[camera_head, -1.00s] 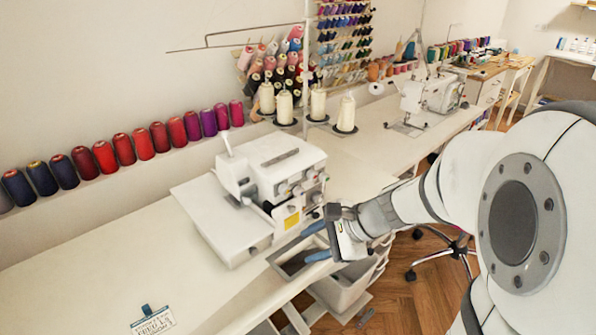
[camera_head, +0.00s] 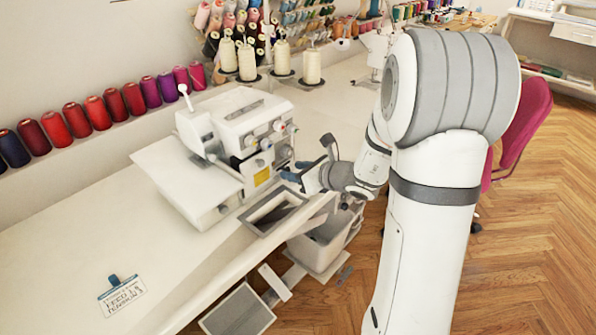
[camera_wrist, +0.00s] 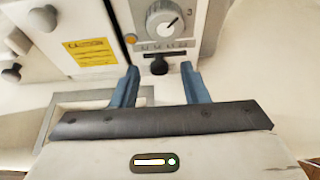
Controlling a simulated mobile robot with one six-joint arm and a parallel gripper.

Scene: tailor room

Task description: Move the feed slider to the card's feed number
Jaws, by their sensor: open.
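The white overlock machine (camera_head: 235,140) stands on the table. In the wrist view, its black feed slider knob (camera_wrist: 159,67) sits below a small printed number scale (camera_wrist: 163,46) and a dial (camera_wrist: 163,25). The scale figures are too blurred to read surely. My gripper (camera_wrist: 160,76) is open, its two blue fingers on either side of the slider knob; contact cannot be told. In the head view my gripper (camera_head: 290,171) is at the machine's right front. The card (camera_head: 122,293) lies at the table's front left, its lettering showing FEED and TENSION, the feed number unclear.
A grey-rimmed opening (camera_head: 273,207) is in the table before the machine. A grey bin (camera_head: 322,245) stands below the edge. Thread cones (camera_head: 247,62) stand behind the machine, and spools (camera_head: 76,120) line the wall. The table around the card is clear.

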